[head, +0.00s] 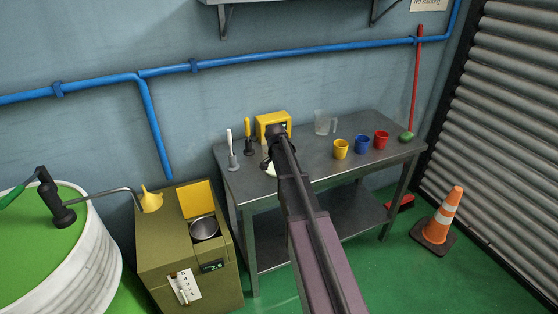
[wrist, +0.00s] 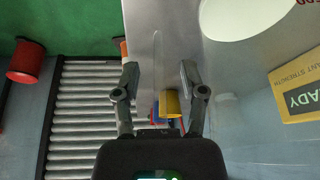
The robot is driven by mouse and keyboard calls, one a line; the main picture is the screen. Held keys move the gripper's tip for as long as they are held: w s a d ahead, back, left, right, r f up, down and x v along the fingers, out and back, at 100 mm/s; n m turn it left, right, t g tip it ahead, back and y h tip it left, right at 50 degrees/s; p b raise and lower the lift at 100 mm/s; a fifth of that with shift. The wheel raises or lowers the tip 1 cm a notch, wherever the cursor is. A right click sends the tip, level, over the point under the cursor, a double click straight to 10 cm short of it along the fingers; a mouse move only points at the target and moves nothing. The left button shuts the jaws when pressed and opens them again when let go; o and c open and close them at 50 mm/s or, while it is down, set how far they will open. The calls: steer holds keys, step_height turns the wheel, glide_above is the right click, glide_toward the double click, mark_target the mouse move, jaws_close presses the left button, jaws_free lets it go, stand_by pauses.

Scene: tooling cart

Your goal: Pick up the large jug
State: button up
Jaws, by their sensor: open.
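The large jug (head: 321,122) is clear, with a handle on its right side. It stands upright at the back of the grey metal table (head: 230,184) in the head view, to the right of the yellow box (head: 267,120). My gripper (head: 268,161) is over the left part of the table, left of the jug and apart from it. In the wrist view my gripper (wrist: 159,75) has its fingers spread, with nothing seen held between them. I cannot clearly make out the jug in the wrist view.
Yellow (head: 340,149), blue (head: 362,144) and red (head: 381,140) cups stand right of the jug. A pale round item (wrist: 240,12) and the yellow box (wrist: 298,88) lie near my gripper. Two upright tools (head: 232,150) stand at the table's left. An orange cone (head: 443,214) is on the floor.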

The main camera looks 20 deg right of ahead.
stand_by(0.4)
jaws_close()
steer(key=shift+r+p, duration=0.4)
stand_by(0.4)
steer(key=shift+r+p, duration=1.4)
steer(key=s+d, duration=0.1)
steer(key=s, duration=0.6)
steer(key=s+d+r+p, duration=0.1)
steer(key=s+d, duration=0.1)
steer(key=s, duration=0.6)
steer(key=shift+s+d+r, duration=0.2)
steer(key=shift+d, duration=0.05)
steer(key=shift+s, duration=0.1)
